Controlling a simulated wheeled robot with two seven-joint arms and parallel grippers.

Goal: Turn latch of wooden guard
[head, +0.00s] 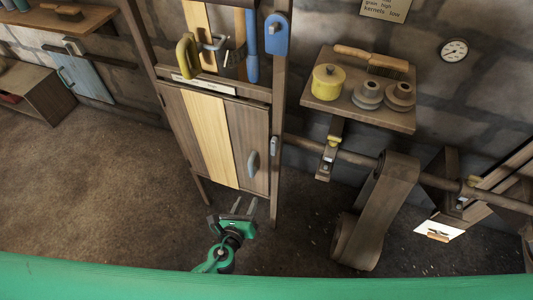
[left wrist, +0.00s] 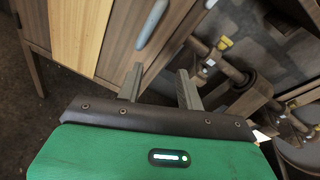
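The wooden guard (head: 172,115) is a brown panel door with a pale central stripe, set in a timber frame; it looks closed. A grey upright handle (head: 253,162) sits on its right part, and a small grey piece that looks like the latch (head: 273,146) is on the right frame edge. My left gripper (head: 244,206) is below the door's lower right corner, open and empty, apart from the guard. In the left wrist view, the handle (left wrist: 152,24) is above the open fingers (left wrist: 160,73). A grey tip that may be the latch (left wrist: 210,4) shows at the top edge. My right gripper is not in view.
A shelf (head: 335,108) with a yellow pot (head: 328,82), brush (head: 372,60) and grey pulleys is to the right. Below it run a shaft (head: 345,152) and a wide hanging belt (head: 376,210). The floor (head: 100,190) left of the guard is clear.

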